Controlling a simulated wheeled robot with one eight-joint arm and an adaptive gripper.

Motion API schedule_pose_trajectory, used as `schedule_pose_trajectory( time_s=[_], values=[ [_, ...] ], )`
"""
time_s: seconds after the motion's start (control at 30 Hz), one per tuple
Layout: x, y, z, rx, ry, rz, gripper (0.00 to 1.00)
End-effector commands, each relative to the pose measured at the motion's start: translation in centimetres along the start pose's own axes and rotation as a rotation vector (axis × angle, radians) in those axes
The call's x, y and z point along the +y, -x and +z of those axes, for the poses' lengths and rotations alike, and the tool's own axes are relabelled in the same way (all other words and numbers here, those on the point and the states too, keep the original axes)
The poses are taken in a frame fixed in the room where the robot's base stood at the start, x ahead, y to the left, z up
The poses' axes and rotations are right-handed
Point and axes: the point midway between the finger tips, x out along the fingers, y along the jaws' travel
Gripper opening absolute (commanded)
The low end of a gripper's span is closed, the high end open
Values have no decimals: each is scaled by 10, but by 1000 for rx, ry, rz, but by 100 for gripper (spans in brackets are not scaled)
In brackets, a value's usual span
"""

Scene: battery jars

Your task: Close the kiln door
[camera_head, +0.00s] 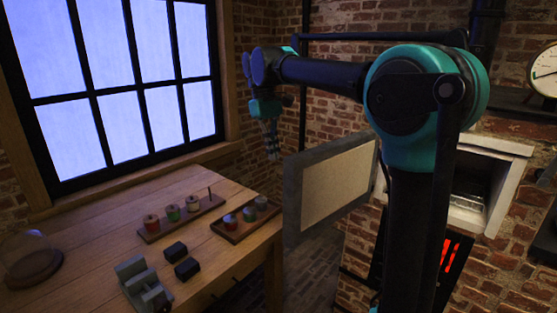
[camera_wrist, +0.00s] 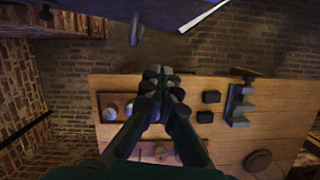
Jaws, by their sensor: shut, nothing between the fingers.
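The kiln door (camera_head: 335,185) stands swung open in the head view, a pale panel in a dark grey frame, reaching out left from the kiln. The kiln (camera_head: 518,160) is set in the brick wall at right, with a white-rimmed opening partly hidden behind my arm. My gripper (camera_head: 272,154) points down just left of the door's free edge, near its top; a small gap shows in the picture, though depth is hard to judge. In the wrist view my gripper (camera_wrist: 160,75) has its fingertips together with nothing between them. I cannot surely identify the door there.
A wooden table (camera_head: 100,235) fills the left, under a window (camera_head: 110,80). It holds two jar trays (camera_head: 180,218) (camera_head: 246,217), dark blocks (camera_head: 187,268), a grey fixture (camera_head: 142,285) and a glass dome (camera_head: 30,255). Floor shows between table and door.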

Motion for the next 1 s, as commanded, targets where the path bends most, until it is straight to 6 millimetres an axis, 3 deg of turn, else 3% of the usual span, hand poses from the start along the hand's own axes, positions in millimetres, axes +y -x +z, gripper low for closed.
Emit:
schedule_pose_trajectory(
  time_s=[0.47,0.7,1.0],
  values=[
    [0,-90,2,0,-1,0,0],
    [0,-94,31,0,0,0,0],
    [0,-96,39,0,0,0,0]
  ],
)
